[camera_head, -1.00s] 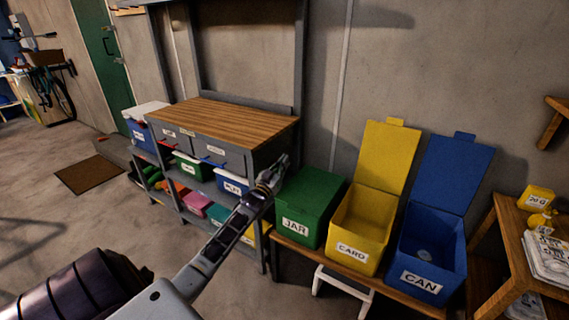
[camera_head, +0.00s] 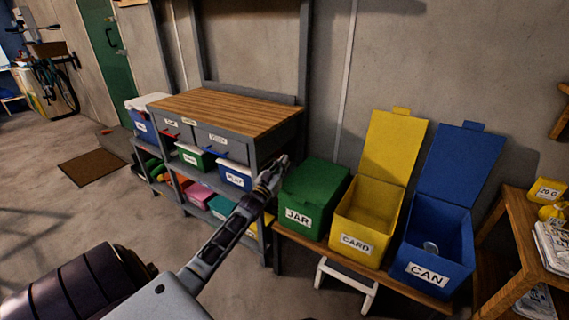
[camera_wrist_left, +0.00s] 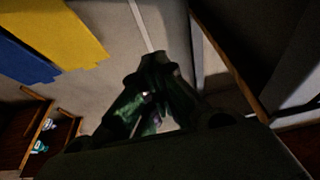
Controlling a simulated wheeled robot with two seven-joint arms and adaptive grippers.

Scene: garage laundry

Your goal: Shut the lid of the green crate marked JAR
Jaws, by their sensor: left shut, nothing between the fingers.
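The green crate marked JAR (camera_head: 305,217) stands on a low wooden bench in the head view, left of the yellow crate. Its green lid (camera_head: 318,180) lies down flat over the top. My left gripper (camera_head: 283,163) is shut and empty, beside the crate's upper left edge; whether it touches the crate I cannot tell. In the left wrist view the shut fingers (camera_wrist_left: 155,62) point at the wall, and the green crate cannot be made out clearly. My right gripper is not in view.
The yellow CARD crate (camera_head: 353,236) and blue CAN crate (camera_head: 428,262) stand to the right with lids raised. A workbench with a wooden top (camera_head: 225,112) and shelved bins stands close on the left. A wooden side table (camera_head: 512,240) is at the right.

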